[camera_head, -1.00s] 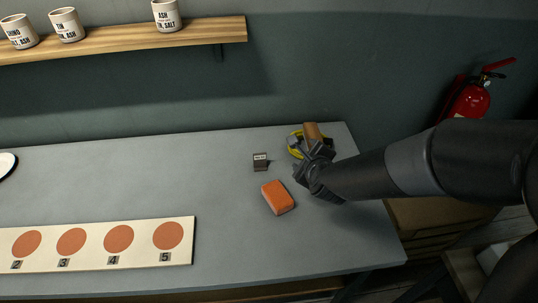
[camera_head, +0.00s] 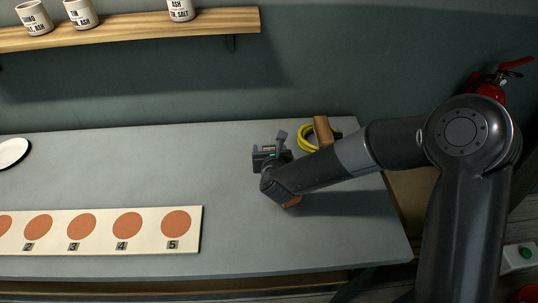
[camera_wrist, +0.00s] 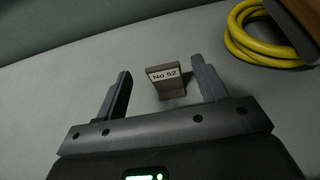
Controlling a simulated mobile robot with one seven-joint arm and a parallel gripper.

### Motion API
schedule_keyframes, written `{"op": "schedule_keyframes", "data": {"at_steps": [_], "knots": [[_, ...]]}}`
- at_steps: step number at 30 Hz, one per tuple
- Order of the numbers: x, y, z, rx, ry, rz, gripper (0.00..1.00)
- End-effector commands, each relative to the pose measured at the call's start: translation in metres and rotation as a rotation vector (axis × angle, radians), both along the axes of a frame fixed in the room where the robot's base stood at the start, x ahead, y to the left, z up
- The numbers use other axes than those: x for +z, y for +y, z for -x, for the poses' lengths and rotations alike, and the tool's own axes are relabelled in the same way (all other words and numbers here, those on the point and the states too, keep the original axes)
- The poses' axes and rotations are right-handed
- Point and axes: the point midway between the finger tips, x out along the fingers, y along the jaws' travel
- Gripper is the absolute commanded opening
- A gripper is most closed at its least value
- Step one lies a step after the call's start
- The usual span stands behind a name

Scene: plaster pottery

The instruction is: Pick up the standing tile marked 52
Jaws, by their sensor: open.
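The standing tile (camera_wrist: 167,83) is a small brown upright piece with a white label reading "No 52". In the wrist view it stands on the grey table, ahead of my palm and between the lines of my two fingers. My gripper (camera_wrist: 158,88) is open and empty, with one finger on each side of the tile; the right finger is the nearer to it. I see no contact. In the head view my gripper (camera_head: 270,148) is low over the table near its back right part and mostly hides the tile.
A coiled yellow hose or cable (camera_wrist: 254,36) lies to the right, by a brown block (camera_head: 323,130). A board with numbered orange discs (camera_head: 100,231) lies at the front left. The table (camera_head: 150,165) is clear between.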

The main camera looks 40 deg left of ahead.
Motion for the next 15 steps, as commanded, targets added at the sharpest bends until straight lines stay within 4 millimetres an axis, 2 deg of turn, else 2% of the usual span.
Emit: {"op": "schedule_keyframes", "data": {"at_steps": [15], "knots": [[-0.024, 0.035, -0.035, 0.001, -0.001, 0.002, 0.65]]}}
